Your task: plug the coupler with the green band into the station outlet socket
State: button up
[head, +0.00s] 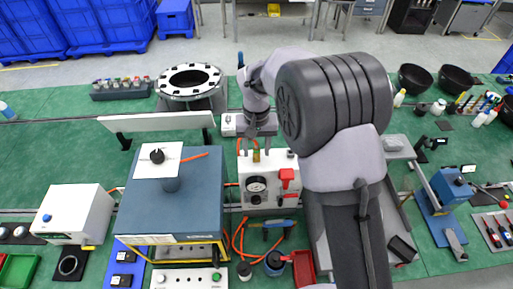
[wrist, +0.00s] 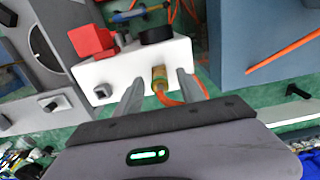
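The coupler with the green band (wrist: 158,78) is a small brass and green piece with an orange hose, at the edge of the white station box (wrist: 120,72) in the wrist view. It also shows in the head view (head: 256,156), at the back of the box with the gauge (head: 256,187) and red lever (head: 287,176). My gripper (wrist: 160,78) is open, with one finger on either side of the coupler and visible gaps between. It also shows above the box in the head view (head: 258,142). The outlet socket is not clearly visible; I cannot tell whether the coupler sits in it.
A large blue-topped machine (head: 178,205) stands close left of the station. A white panel (head: 157,122) and a round flanged ring (head: 189,80) stand behind it. Orange hose (head: 240,236) loops in front of the box. A red tray (head: 303,267) lies at the front.

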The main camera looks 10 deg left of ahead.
aim_at(257, 145)
notch_tip(257, 145, up, 18)
jog(key=p, duration=0.1)
jog(key=shift+f+p, duration=0.25)
jog(key=shift+p, duration=0.05)
jog(key=shift+s+d, duration=0.1)
dwell(0.3)
jog(key=s+d+f+m+t+y+b, duration=0.1)
jog(key=s+d+f+m+t+b, duration=0.1)
jog(key=s+d+f+b, duration=0.7)
jog(key=s+d+f+m+t+y+b, duration=0.15)
jog(key=s+d+f+b, duration=0.4)
jog(key=b, duration=0.75)
jog(key=s+d+f+m+t+b, duration=0.2)
jog(key=s+d+f+b, duration=0.3)
jog(key=s+f+b, duration=0.3)
notch_tip(257, 145, down, 3)
jog(key=shift+s+d+r+m, duration=0.2)
jog(key=shift+s+d+m, duration=0.2)
jog(key=shift+s+m, duration=0.55)
jog(key=shift+s+h, duration=0.1)
jog(key=shift+h, duration=0.15)
